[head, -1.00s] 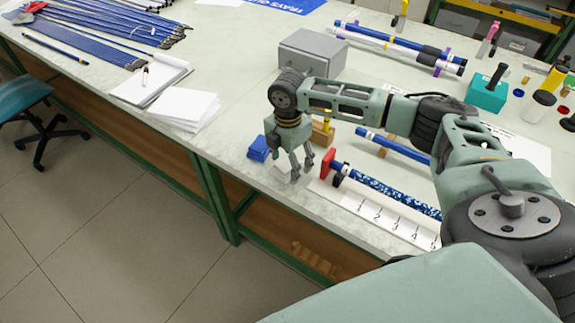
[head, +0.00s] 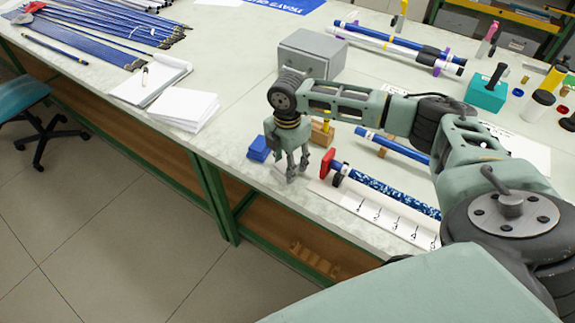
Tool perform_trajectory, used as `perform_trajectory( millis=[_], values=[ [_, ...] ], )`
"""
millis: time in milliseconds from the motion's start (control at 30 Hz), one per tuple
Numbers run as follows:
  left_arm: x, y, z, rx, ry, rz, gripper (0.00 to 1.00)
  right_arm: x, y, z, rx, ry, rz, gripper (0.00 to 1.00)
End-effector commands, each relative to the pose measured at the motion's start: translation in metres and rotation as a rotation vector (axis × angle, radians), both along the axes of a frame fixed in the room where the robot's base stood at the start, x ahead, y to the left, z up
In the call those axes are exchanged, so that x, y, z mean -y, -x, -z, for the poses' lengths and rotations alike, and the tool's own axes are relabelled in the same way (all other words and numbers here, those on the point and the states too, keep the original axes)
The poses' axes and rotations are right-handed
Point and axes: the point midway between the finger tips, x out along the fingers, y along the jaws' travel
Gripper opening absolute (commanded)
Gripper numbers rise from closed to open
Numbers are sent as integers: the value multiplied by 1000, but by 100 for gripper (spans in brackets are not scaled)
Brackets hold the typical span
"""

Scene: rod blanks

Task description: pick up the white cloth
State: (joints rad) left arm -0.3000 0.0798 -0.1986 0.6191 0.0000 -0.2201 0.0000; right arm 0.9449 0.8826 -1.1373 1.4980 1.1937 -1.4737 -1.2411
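My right gripper (head: 297,171) points down over the front edge of the bench, left of the numbered white strip. Its two fingers are apart, with nothing clearly visible between them. A small pale patch (head: 279,171) lies on the bench top beside and partly behind the fingers. It may be the white cloth, but it blends with the pale surface and I cannot tell its outline or whether the fingers touch it. My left gripper is not in view.
A blue block (head: 259,148) sits just left of the gripper. A red-ended blue rod (head: 385,189) lies by the numbered strip (head: 372,211) to the right. A grey box (head: 312,54) stands behind.

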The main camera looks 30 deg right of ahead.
Motion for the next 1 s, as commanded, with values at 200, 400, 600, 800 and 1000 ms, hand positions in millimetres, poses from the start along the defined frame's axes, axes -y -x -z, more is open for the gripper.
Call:
perform_trajectory(
  millis=[200,400,600,800,1000],
  values=[
    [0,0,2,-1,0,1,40,0,-1,-17,3,-2,0,19],
    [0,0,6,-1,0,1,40,0,-1,-58,4,-1,1,19],
    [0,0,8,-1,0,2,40,0,-1,-90,3,-1,0,19],
    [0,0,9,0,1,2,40,0,0,-100,0,-1,0,19],
    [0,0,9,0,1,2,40,0,0,-101,0,-1,1,44]
  ],
)
